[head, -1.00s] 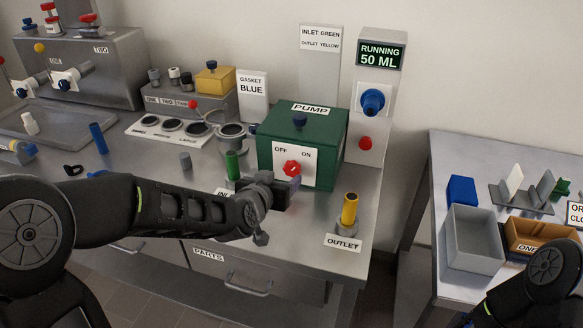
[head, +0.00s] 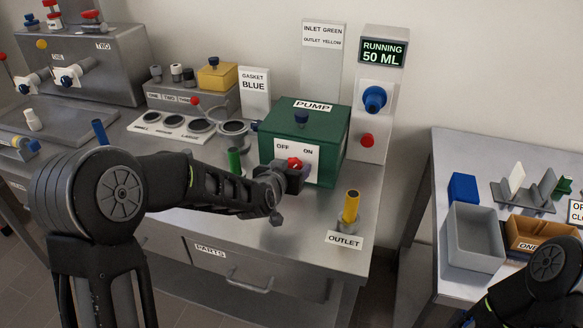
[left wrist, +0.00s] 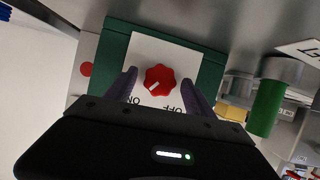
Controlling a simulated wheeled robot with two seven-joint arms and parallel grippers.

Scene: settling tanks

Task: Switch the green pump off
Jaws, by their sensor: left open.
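The green pump (head: 315,135) stands on the steel bench, with a white plate marked OFF and ON on its front. Its red knob (head: 294,163) also shows in the left wrist view (left wrist: 160,79), where its white mark points toward the ON side. The display (head: 384,53) above reads RUNNING 50 ML. My left gripper (head: 299,174) is open just in front of the plate. In the left wrist view its fingers stand either side of the knob with gaps; I cannot tell its exact distance. My right gripper is out of the picture.
A green inlet tube (head: 234,160) stands left of the pump and a yellow outlet tube (head: 351,206) stands at the right front. A blue knob (head: 375,99) and a red button (head: 367,140) are on the post. A grey bin (head: 473,239) sits on the right table.

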